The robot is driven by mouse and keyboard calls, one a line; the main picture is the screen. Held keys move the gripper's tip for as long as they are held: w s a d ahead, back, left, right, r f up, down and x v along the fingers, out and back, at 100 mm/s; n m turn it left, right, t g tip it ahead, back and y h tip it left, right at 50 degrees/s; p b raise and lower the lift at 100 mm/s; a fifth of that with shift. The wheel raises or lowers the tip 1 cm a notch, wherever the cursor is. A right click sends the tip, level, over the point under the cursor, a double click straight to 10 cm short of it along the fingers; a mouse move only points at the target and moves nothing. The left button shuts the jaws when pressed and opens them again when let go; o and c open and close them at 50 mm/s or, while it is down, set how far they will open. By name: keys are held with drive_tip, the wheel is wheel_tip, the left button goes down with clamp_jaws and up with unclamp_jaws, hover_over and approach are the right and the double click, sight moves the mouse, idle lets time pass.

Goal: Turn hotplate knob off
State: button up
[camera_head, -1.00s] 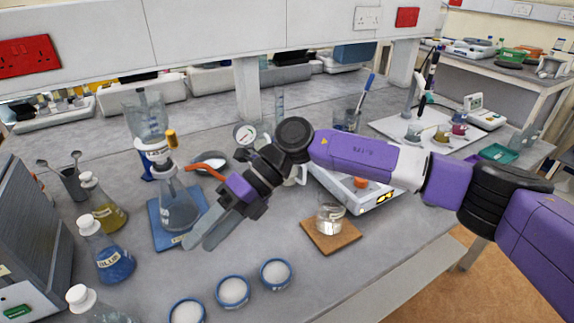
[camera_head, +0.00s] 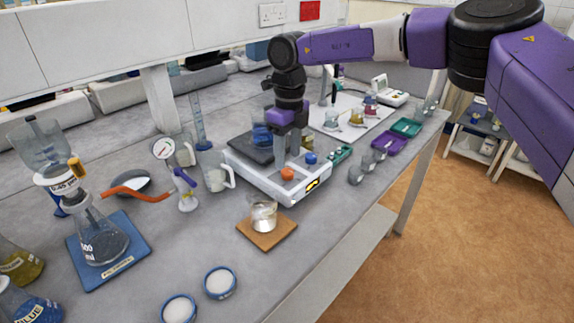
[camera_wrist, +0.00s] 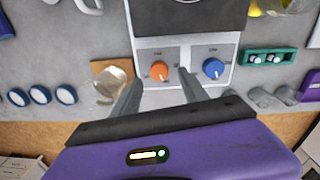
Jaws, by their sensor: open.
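The hotplate (camera_head: 263,186) is a white unit with a dark square top plate, standing on the bench in the middle of the head view. Its front panel carries an orange knob (camera_head: 287,174) and a blue knob (camera_head: 310,158). In the wrist view the orange knob (camera_wrist: 159,72) is on the left and the blue knob (camera_wrist: 213,69) on the right. My gripper (camera_head: 292,148) points down over the hotplate, behind the orange knob in the head view. In the wrist view my gripper (camera_wrist: 158,88) is open and empty, its fingers apart below the knobs. Neither finger visibly touches a knob.
A beaker on a brown pad (camera_head: 267,232) stands in front of the hotplate.

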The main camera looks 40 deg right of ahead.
sight(287, 170)
drive_tip(key=shift+a+f, duration=0.2)
drive_tip(key=shift+f, duration=1.9)
drive_tip(key=shift+c, duration=0.4)
clamp_jaws()
